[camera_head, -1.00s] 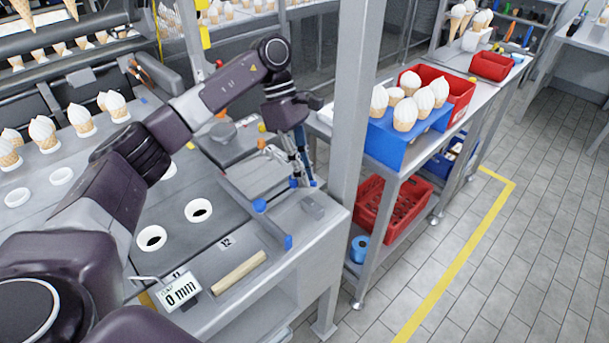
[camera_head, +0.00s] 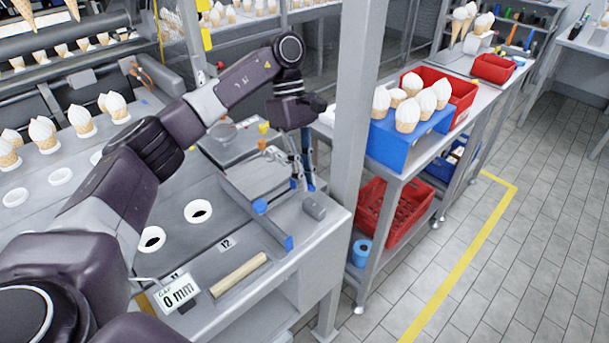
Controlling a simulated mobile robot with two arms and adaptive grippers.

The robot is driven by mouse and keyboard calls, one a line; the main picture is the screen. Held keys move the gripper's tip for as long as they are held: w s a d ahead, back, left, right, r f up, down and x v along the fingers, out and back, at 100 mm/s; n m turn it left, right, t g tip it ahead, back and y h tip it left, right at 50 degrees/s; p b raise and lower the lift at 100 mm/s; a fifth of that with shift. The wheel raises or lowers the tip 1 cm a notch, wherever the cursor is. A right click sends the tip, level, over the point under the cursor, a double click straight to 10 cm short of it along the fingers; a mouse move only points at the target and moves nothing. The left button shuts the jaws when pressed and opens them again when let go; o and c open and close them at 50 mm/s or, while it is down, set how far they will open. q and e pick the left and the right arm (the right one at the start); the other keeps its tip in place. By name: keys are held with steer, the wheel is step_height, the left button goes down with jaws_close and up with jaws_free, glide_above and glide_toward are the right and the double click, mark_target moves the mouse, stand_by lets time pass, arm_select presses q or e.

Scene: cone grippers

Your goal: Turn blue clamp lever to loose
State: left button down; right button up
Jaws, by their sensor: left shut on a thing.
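My left gripper (camera_head: 303,184) comes down at the right end of the grey machine bench, beside the grey post. It is shut on the blue clamp lever (camera_head: 309,163), a narrow upright blue piece between and behind its fingers. The fingers and wrist hide much of the lever, so its exact angle is hard to tell. A grey guide rail (camera_head: 235,198) runs near it, with a blue knob (camera_head: 260,207) on top and a blue end (camera_head: 289,243). My right gripper is not in view.
A small grey block (camera_head: 314,207) sits close to my gripper. The grey post (camera_head: 352,110) stands just right of it. A wooden stick (camera_head: 238,272) and a "0 mm" sign (camera_head: 179,291) are at the front. A blue stand (camera_head: 390,147) with cones is beyond the post.

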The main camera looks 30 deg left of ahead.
arm_select(q)
steer(key=c, duration=2.3)
jaws_free()
steer(key=shift+r, duration=0.1)
steer(key=shift+w, duration=0.1)
steer(key=v, duration=1.2)
